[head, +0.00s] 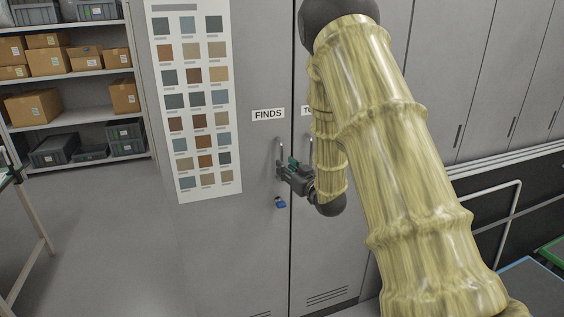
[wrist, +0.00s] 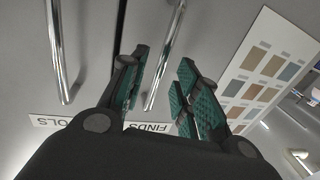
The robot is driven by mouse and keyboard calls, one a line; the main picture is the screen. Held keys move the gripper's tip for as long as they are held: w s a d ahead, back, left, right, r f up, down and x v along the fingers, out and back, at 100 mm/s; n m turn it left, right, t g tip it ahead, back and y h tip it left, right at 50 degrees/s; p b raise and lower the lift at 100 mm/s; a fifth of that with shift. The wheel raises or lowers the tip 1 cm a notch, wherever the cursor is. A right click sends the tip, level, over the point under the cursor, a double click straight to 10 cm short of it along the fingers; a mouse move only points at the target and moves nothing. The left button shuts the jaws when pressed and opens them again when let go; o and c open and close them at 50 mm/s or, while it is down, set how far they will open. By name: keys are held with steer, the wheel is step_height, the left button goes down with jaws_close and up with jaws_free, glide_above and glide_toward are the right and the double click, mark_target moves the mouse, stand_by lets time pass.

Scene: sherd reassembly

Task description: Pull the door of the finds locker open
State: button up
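The finds locker door (head: 262,235) is a grey panel marked FINDS (head: 268,115), and it looks shut. Its upright chrome handle (head: 278,148) shows behind my gripper (head: 285,168) in the head view. In the wrist view, my gripper (wrist: 163,90) is open with teal pads. The finds handle (wrist: 170,48) runs down between the two fingers, close to the left finger, with a gap to the right one. I cannot tell whether either finger touches it.
The tools door's handle (wrist: 62,50) stands beside it, left in the wrist view. A blue item (head: 280,203) hangs below the finds handle.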

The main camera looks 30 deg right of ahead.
steer(key=shift+w+d+p, duration=0.1)
steer(key=shift+w+p, duration=0.25)
steer(key=shift+w, duration=1.6)
jaws_close()
